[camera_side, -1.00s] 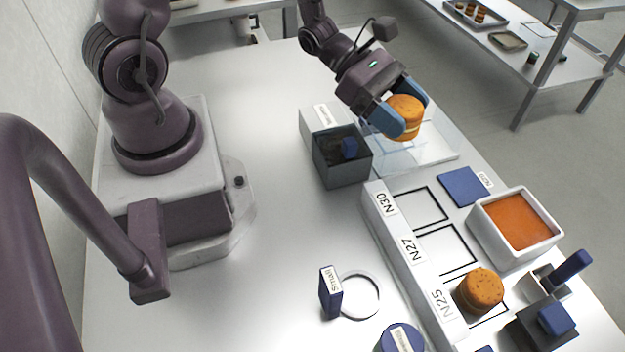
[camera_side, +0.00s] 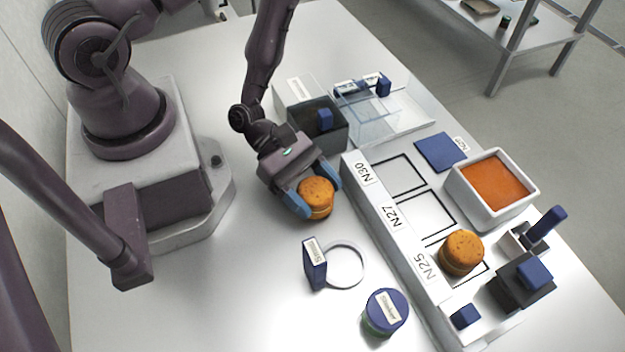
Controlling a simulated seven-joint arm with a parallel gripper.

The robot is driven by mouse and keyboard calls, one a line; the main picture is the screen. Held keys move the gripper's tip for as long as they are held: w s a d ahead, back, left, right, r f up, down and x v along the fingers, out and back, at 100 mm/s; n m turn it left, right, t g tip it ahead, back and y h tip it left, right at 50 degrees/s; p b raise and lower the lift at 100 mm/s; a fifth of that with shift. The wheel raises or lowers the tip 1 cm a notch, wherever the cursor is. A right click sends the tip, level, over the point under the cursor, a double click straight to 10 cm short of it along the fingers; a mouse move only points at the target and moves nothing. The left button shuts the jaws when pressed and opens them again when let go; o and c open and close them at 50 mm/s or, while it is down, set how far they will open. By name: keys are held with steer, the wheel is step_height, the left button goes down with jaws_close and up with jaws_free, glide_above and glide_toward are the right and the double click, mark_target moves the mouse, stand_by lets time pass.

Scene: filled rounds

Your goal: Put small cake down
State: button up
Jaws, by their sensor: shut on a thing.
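The small cake (camera_side: 316,198) is an orange-brown filled round with a pale layer. My gripper (camera_side: 316,200) is shut on it, with a blue finger on each side. The cake is over the white table, left of the labelled strip and above the ring marked "Small" in the picture. I cannot tell whether its underside touches the table. The white ring (camera_side: 345,264) lies flat and empty, with its blue "Small" label block (camera_side: 315,264) at its left. Another cake (camera_side: 461,252) sits on the N25 square.
Squares N30 (camera_side: 399,174) and N27 (camera_side: 427,212) are empty. A white tub of orange filling (camera_side: 493,184) stands to the right, beside a blue pad (camera_side: 440,151). A dark box (camera_side: 318,127) and clear tray (camera_side: 385,120) stand behind. A blue-lidded jar (camera_side: 386,313) stands in front.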

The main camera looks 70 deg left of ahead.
steer(key=shift+f, duration=0.3)
steer(key=o, duration=0.4)
steer(key=shift+f, duration=0.1)
